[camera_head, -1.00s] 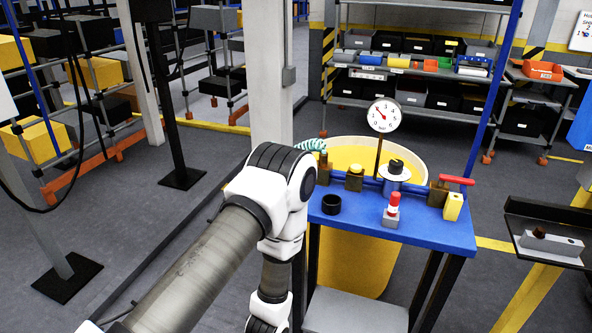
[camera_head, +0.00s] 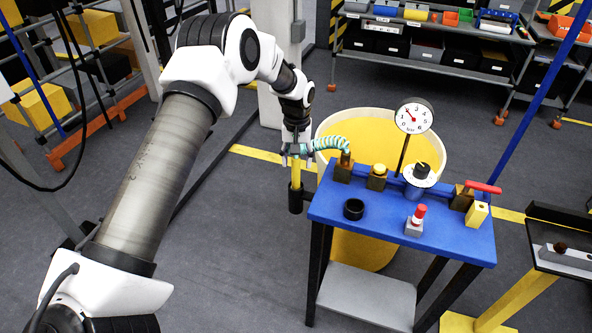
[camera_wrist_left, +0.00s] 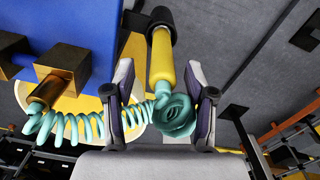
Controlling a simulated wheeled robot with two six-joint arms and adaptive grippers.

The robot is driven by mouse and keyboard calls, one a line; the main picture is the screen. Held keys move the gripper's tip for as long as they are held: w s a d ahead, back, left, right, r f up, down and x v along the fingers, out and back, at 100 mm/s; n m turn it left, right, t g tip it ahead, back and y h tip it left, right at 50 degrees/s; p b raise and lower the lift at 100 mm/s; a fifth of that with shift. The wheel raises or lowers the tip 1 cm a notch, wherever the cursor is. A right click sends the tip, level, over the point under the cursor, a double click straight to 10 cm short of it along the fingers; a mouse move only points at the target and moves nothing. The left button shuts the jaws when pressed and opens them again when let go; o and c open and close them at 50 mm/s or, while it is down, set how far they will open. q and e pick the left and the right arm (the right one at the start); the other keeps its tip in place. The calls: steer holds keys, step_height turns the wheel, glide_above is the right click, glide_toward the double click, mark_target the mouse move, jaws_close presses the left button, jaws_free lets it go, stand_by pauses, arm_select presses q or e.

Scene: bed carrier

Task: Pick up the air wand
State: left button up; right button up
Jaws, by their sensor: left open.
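The air wand (camera_head: 296,174) is a yellow rod standing upright in a black holder (camera_head: 296,203) at the left side of the blue bench. A coiled teal hose (camera_head: 328,143) runs from its top to a brass fitting on the bench. My left gripper (camera_head: 293,151) is at the wand's top, with its arm reaching in from the left. In the left wrist view the open fingers (camera_wrist_left: 160,82) stand on either side of the yellow wand (camera_wrist_left: 162,58) and the hose coil (camera_wrist_left: 175,115). Gaps show beside the wand. My right gripper is not in view.
The blue bench top (camera_head: 385,222) carries a gauge (camera_head: 414,115), a black cup (camera_head: 353,208), a red-topped button (camera_head: 417,217) and a red-handled valve (camera_head: 470,193). A yellow bin (camera_head: 447,135) stands behind it. Floor left of the bench is clear.

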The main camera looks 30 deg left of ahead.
mark_target(295, 173)
arm_select(q)
steer(key=shift+s+d+f+p, duration=0.2)
steer(key=shift+s+f+p, duration=0.25)
steer(key=shift+f, duration=0.1)
steer(key=shift+s+d+f+p, duration=0.2)
steer(key=shift+s+f+p, duration=0.15)
steer(key=shift+f, duration=0.2)
steer(key=f, duration=0.1)
steer(key=w+a+f, duration=0.1)
steer(key=f, duration=0.1)
steer(key=shift+w+a+f, duration=0.1)
steer(key=shift+w, duration=0.05)
steer(key=shift+r, duration=0.2)
steer(key=shift+c, duration=0.3)
steer(key=shift+s+d+r, duration=0.15)
steer(key=shift+s+d, duration=0.1)
steer(key=shift+d, duration=0.05)
steer(key=c, duration=0.5)
jaws_close()
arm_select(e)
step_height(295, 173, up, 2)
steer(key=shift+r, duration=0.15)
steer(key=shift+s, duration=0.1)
